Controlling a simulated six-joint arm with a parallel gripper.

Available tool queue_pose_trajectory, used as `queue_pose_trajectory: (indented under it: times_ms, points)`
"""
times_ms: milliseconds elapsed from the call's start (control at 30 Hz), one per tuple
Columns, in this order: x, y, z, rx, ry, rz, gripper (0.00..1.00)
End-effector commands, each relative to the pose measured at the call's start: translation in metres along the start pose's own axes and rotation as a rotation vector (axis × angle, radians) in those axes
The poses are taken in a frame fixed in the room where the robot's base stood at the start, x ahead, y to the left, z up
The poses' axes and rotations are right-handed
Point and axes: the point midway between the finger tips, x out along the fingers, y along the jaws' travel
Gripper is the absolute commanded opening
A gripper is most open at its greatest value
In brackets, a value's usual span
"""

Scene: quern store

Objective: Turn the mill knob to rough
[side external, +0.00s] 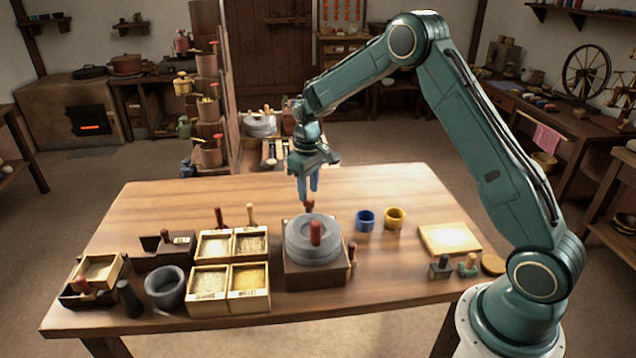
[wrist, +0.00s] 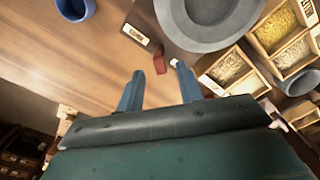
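The mill is a round grey stone (side external: 308,250) on a square wooden base (side external: 312,275), with a red upright handle (side external: 315,233) on top. In the wrist view its grey stone (wrist: 212,18) is cut off by the top edge. My gripper (side external: 308,196) points down just above the knob. In the wrist view its blue fingers (wrist: 160,70) are apart, either side of the knob's line, with nothing held.
Wooden grain boxes (side external: 229,290) stand left of the mill, with a grey mortar (side external: 165,288) beyond. A blue cup (side external: 365,221) and a yellow cup (side external: 395,218) stand to the right. A board (side external: 450,239) lies farther right. The table's far side is clear.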

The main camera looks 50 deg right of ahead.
Motion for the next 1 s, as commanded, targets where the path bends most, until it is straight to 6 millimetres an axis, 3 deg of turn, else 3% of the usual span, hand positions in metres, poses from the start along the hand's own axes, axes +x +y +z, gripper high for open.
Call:
queue_pose_trajectory:
  times_ms: [200,600,633,800,1000]
  points:
    - [0.020,0.000,0.000,0.000,0.001,0.000,0.36]
    - [0.026,0.000,0.000,0.000,0.001,0.000,0.36]
    - [0.026,0.000,0.000,0.000,0.001,0.000,0.34]
    - [0.026,0.000,0.000,0.000,0.001,0.000,0.01]
    - [0.026,0.000,0.000,0.002,0.001,0.000,0.00]
